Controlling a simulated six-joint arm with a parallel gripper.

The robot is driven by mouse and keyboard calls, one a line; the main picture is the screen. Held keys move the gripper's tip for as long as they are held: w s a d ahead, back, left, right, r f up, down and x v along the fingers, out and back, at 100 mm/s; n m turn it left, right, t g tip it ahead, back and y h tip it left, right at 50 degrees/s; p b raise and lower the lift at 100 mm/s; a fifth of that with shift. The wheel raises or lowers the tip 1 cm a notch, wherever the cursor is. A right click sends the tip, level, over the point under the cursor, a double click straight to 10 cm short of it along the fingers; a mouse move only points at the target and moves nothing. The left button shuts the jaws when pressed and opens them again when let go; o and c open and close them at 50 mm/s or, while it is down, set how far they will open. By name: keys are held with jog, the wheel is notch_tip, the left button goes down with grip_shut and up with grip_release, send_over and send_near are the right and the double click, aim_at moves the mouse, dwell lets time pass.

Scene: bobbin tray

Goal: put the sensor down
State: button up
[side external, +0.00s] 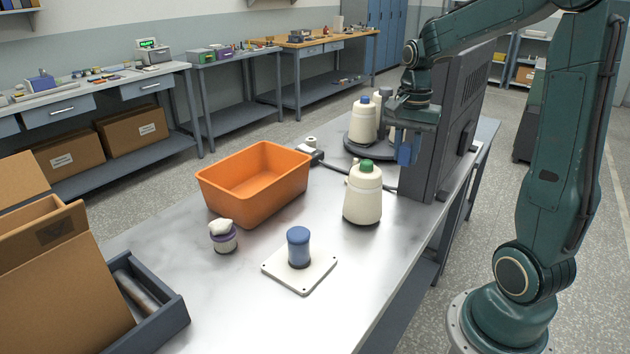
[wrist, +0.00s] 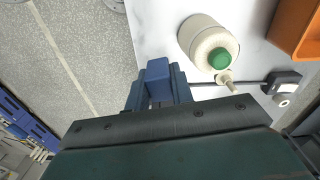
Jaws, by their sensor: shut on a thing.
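The sensor, a small blue block (wrist: 158,70), is between the fingers of my gripper (wrist: 158,98) in the wrist view. My gripper is shut on it. In the side view my gripper (side external: 405,138) hangs in front of the dark upright panel, with blue showing at its lower end. There I cannot clearly tell fingers from sensor. The sensor appears above the bench surface, behind and right of the cream bobbin with a green top (side external: 363,194). That bobbin also shows in the wrist view (wrist: 203,38), apart from the sensor.
The dark upright panel (side external: 460,125) stands close to my gripper. Cream bobbins (side external: 362,122) stand on a dark round base behind.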

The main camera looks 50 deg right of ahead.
jog(key=m, duration=0.2)
send_over(376, 252)
notch_tip(376, 252, down, 16)
jog(key=shift+f, duration=0.1)
dwell(0.7)
jog(key=shift+f, duration=1.9)
jog(key=shift+f, duration=0.15)
jog(key=o, duration=1)
jog(key=shift+r, duration=0.2)
